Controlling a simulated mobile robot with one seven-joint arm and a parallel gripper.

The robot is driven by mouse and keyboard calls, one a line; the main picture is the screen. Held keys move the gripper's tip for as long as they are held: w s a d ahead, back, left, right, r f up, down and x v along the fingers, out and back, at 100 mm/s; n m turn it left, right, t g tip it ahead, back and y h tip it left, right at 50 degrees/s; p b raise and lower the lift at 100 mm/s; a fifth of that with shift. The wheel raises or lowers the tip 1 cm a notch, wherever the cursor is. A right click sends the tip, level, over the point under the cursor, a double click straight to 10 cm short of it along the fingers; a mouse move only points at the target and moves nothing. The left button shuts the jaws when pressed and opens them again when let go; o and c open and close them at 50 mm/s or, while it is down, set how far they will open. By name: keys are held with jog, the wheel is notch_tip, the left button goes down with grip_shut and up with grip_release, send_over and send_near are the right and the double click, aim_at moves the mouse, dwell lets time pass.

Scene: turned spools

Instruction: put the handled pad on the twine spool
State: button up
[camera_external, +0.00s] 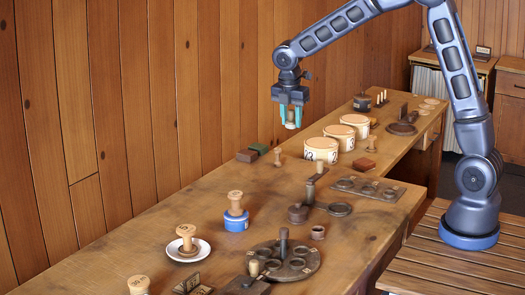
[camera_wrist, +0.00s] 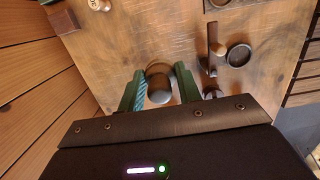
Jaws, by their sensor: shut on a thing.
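My gripper (camera_external: 290,108) hangs high over the long bench, its teal fingers pointing down. It is shut on a small pale, rounded thing (camera_external: 291,121), which seems to be the handled pad. In the wrist view my gripper (camera_wrist: 157,72) has the grey rounded knob (camera_wrist: 160,97) of this pad between its fingers, with a brown round part beyond it. Pale wooden spools stand on the bench: one on a blue base (camera_external: 235,203), one on a white saucer (camera_external: 187,239), one at the front edge (camera_external: 138,285) and a small one (camera_external: 277,157). I cannot tell which is the twine spool.
Three cream tubs (camera_external: 320,150) stand in a row right of my gripper. A dark round tray with an upright peg (camera_external: 284,250) is in the front. A dark holed plate (camera_external: 368,188) lies near the right edge. Dark and green blocks (camera_external: 247,155) lie by the wall.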

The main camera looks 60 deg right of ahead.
jog(key=w+a+r+n, duration=0.2)
jog(key=w+a+n, duration=0.15)
jog(key=a, duration=0.95)
jog(key=w+a+r+n+t, duration=0.1)
jog(key=w+a+n, duration=0.25)
jog(key=a, duration=0.85)
jog(key=w+a+r+n, duration=0.25)
jog(key=w+a, duration=0.25)
jog(key=a, duration=0.8)
jog(key=n+y, duration=0.2)
jog(key=n, duration=0.8)
send_over(137, 281)
jog(key=f, duration=1.9)
jog(key=shift+s+d, duration=0.15)
jog(key=shift+s, duration=0.05)
jog(key=o, duration=0.9)
jog(key=shift+f, duration=0.15)
jog(key=shift+o, duration=0.3)
